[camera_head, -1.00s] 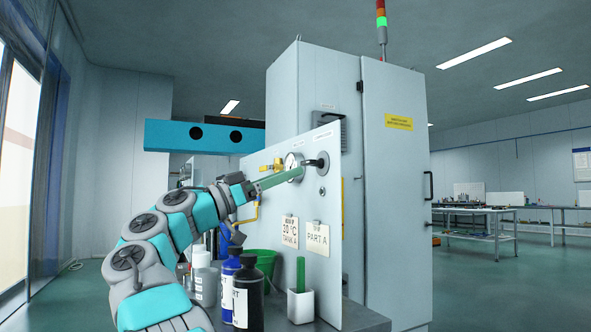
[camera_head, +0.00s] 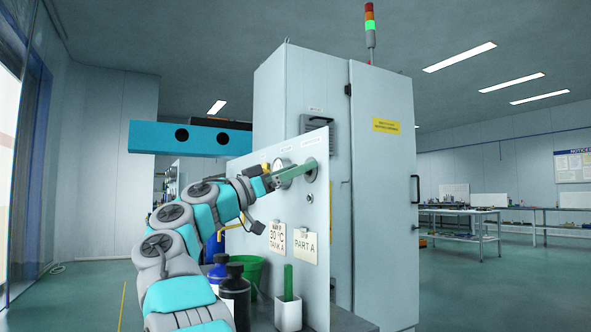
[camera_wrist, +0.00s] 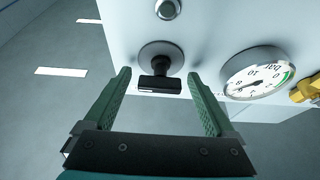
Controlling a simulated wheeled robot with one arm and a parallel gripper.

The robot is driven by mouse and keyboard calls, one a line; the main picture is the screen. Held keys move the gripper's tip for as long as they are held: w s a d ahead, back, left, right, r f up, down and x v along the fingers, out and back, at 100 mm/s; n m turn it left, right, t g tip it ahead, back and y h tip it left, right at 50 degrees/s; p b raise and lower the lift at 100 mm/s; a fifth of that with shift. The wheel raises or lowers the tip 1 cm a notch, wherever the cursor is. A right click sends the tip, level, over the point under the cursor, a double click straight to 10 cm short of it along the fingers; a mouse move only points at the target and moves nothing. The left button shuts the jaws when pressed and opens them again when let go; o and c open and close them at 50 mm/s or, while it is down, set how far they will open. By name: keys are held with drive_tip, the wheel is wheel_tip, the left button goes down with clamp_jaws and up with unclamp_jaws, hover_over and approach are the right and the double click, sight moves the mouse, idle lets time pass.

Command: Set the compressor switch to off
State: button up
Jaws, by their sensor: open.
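The compressor switch (camera_wrist: 160,82) is a black handle on a round grey base on the pale panel (camera_wrist: 205,25). In the wrist view it sits between and just beyond my two green fingertips. My gripper (camera_wrist: 162,88) is open around the line of the handle, and no contact shows. In the head view my gripper (camera_head: 296,172) reaches the upper part of the panel (camera_head: 318,250), and its fingers largely hide the switch. The handle's on or off markings are not readable.
A pressure gauge (camera_wrist: 254,75) is right of the switch in the wrist view, with a yellow valve (camera_wrist: 305,88) beyond. A round metal button (camera_wrist: 168,9) is near the top.

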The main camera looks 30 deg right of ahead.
drive_tip(key=c, duration=1.4)
